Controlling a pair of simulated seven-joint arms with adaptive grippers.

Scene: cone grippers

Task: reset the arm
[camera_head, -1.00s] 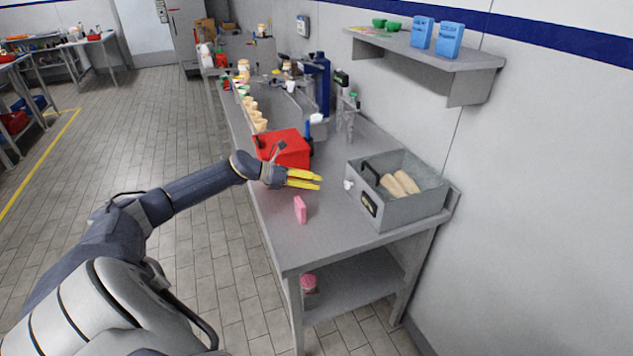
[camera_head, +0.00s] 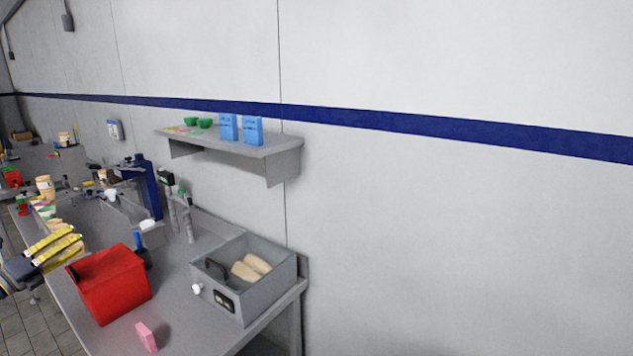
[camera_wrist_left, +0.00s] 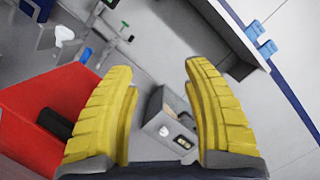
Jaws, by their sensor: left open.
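My left gripper (camera_head: 57,247) has yellow ribbed fingers and is at the left edge of the head view, beside the red box and above the counter's left side. In the left wrist view its two fingers (camera_wrist_left: 160,110) are spread apart with nothing between them. My right gripper is in neither view.
A red box (camera_head: 110,284), a pink block (camera_head: 146,337) and a grey fryer-like bin (camera_head: 243,284) with tan pieces (camera_head: 252,267) stand on the grey counter (camera_head: 190,325). A wall shelf (camera_head: 240,148) holds blue boxes (camera_head: 240,129) and green bowls (camera_head: 198,122). The wall at right is bare.

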